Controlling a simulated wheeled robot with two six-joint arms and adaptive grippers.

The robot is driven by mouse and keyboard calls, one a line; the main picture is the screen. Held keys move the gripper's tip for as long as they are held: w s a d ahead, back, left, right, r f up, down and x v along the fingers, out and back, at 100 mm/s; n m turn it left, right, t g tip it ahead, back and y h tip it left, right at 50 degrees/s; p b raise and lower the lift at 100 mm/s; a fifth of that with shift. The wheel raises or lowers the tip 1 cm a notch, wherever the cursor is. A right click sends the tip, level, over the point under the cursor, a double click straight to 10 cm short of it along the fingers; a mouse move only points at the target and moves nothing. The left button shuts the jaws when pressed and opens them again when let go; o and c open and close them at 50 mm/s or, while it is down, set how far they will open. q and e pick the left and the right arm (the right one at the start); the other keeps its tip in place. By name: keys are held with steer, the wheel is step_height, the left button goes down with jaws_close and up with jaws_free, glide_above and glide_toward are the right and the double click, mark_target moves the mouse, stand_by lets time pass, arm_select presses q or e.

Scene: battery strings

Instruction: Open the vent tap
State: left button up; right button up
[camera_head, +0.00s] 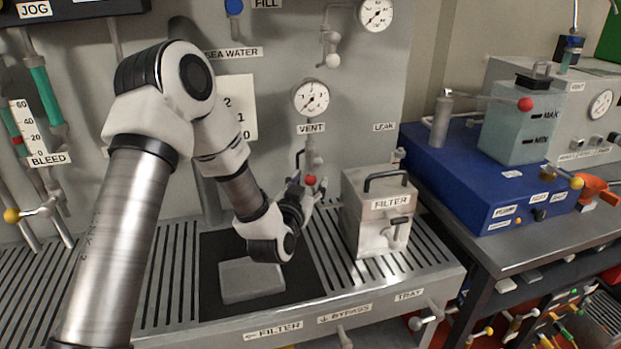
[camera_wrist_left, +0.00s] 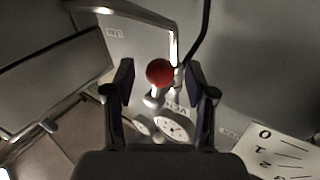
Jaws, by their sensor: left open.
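The vent tap has a red ball knob (camera_head: 310,180) on a metal pipe under the VENT label (camera_head: 311,128) and its round gauge (camera_head: 311,97). My left gripper (camera_head: 307,184) is at the knob, with its arm reaching in from the left. In the left wrist view the red knob (camera_wrist_left: 160,72) lies between the two dark fingers of my open left gripper (camera_wrist_left: 160,82), with gaps visible on both sides. Part of the tap's stem is hidden behind the knob and gripper. My right gripper is not in view.
A grey FILTER box (camera_head: 378,222) with a black handle stands right of the gripper on the slotted tray (camera_head: 372,268). A grey block (camera_head: 251,279) lies on a dark mat below my arm. A blue pump unit (camera_head: 450,170) stands on the right bench.

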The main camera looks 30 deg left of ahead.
arm_select(q)
steer(key=shift+w+a+f, duration=0.15)
steer(key=shift+w+a, duration=0.1)
steer(key=shift+w, duration=0.45)
steer(key=shift+s, duration=0.1)
jaws_close()
steer(key=w+d+f+n+t+b, duration=0.1)
steer(key=n+b, duration=0.1)
steer(key=b, duration=0.4)
steer(key=shift+r+n+t+y+b, duration=0.35)
steer(key=shift+n+t+y+b, duration=0.05)
steer(key=shift+n+b, duration=0.2)
steer(key=shift+r, duration=0.15)
jaws_free()
steer(key=shift+w, duration=0.15)
